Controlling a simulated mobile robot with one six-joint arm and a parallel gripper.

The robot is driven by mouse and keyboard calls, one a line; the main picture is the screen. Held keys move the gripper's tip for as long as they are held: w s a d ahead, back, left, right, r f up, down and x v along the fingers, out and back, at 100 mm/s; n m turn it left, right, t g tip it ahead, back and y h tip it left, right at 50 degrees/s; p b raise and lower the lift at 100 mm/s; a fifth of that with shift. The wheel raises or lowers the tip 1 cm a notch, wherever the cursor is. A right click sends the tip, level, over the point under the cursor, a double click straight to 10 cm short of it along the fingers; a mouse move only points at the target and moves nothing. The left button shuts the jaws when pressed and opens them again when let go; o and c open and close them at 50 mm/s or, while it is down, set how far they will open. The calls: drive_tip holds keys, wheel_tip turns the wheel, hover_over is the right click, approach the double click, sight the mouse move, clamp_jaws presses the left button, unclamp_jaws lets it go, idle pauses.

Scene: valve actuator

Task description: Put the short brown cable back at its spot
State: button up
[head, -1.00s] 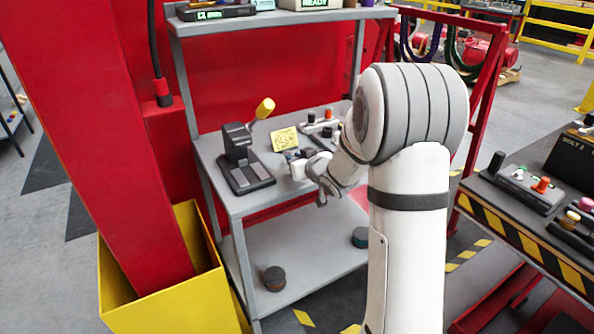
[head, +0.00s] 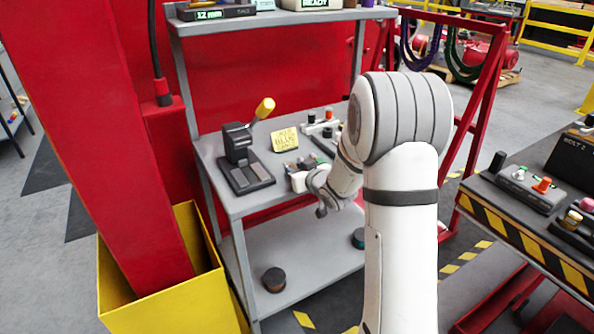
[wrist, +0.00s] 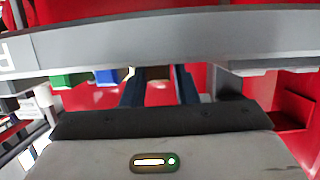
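I cannot make out a short brown cable for certain in either view. In the wrist view my gripper (wrist: 157,78) has two dark blue fingers with a clear gap between them. Red shows through the gap. A small brown patch lies between or behind the fingertips; I cannot tell what it is. In the head view my gripper (head: 297,180) is over the front of the grey shelf unit's middle tier (head: 237,205), right of the black press with the yellow handle (head: 240,155). Its fingers are too small there to read.
A yellow note (head: 285,139) stands on the tier. Purple (head: 416,47) and green cables (head: 463,58) hang from a red frame. A striped-edge bench (head: 520,235) stands right.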

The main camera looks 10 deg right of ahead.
drive_tip(key=shift+r, duration=0.25)
drive_tip(key=s+d+r+m+g+h, duration=0.1)
drive_tip(key=s+d+r+h, duration=0.15)
drive_tip(key=s, duration=0.55)
drive_tip(key=s+d+r+m+g+h, duration=0.1)
drive_tip(key=s+d+r+g+h, duration=0.15)
drive_tip(key=s, duration=0.45)
drive_tip(key=s+a+g, duration=0.2)
drive_tip(key=s+g, duration=0.2)
drive_tip(key=s, duration=0.7)
drive_tip(key=s+a+m+g, duration=0.1)
drive_tip(key=s+a+g, duration=0.2)
drive_tip(key=s, duration=0.8)
drive_tip(key=shift+s+r+m+g, duration=0.15)
drive_tip(key=shift+s+m+g, duration=0.15)
drive_tip(key=shift+g, duration=0.25)
drive_tip(key=shift+p, duration=0.3)
wheel_tip(320, 180, up, 8)
drive_tip(key=p, duration=0.7)
drive_tip(key=shift+s, duration=0.2)
